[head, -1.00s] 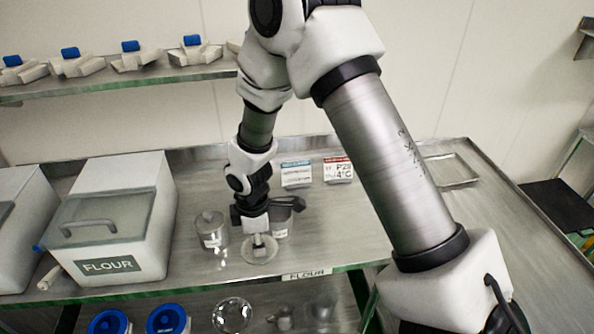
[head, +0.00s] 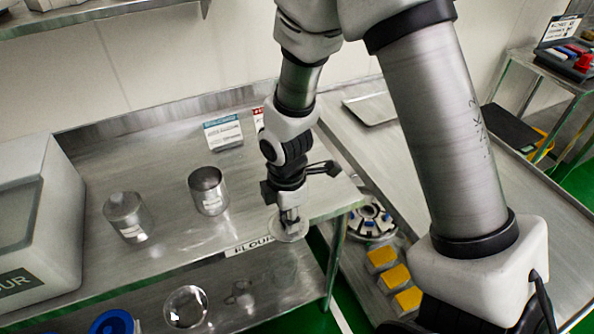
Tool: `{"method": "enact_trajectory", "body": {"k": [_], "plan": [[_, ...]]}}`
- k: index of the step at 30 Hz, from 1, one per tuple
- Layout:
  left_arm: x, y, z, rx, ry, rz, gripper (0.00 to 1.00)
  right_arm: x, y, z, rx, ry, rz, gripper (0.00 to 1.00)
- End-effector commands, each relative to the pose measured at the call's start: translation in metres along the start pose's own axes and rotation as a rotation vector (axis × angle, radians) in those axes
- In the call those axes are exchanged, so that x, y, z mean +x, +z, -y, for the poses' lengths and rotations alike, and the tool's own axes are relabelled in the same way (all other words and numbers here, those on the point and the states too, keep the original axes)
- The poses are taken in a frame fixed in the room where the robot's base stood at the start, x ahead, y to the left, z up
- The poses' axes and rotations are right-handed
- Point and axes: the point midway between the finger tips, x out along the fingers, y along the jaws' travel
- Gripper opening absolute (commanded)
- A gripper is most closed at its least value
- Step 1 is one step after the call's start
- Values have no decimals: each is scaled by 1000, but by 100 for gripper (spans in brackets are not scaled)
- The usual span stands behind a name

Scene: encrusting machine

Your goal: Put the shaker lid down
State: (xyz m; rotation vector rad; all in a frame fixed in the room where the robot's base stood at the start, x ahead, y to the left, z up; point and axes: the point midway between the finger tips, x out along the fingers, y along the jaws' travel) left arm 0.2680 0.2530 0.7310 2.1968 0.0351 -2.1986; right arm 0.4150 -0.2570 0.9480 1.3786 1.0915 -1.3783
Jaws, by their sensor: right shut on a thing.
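My right gripper (head: 289,211) points down and is shut on the shaker lid (head: 291,230), a pale round disc. The lid is by the front edge of the steel table (head: 165,185); I cannot tell whether it touches the top. An open metal shaker cup (head: 209,192) stands upright to the left of the gripper, apart from it. My left gripper is not in view.
A second metal shaker (head: 128,218), with its top closed, stands further left beside the white flour bin (head: 40,225). A small sign (head: 223,132) stands behind the cup. A lower shelf holds a glass bowl (head: 186,307). Yellow blocks (head: 394,279) lie lower right.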

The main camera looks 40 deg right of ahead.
Motion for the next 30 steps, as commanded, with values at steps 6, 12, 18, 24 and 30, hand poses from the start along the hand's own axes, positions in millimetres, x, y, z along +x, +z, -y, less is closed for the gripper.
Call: {"method": "enact_trajectory", "body": {"k": [6, 12, 18, 24, 30], "plan": [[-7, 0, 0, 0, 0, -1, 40, 2, 15, -49, 5, 0, -5, 0], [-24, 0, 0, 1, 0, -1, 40, 6, 35, -110, 7, 0, -1, 0], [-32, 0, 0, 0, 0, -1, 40, 12, 46, -149, 4, 0, 0, 0], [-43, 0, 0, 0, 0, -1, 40, 40, 48, -151, 2, -4, 1, 0], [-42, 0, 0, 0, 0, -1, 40, 49, 47, -151, 2, 0, 0, 0]]}}
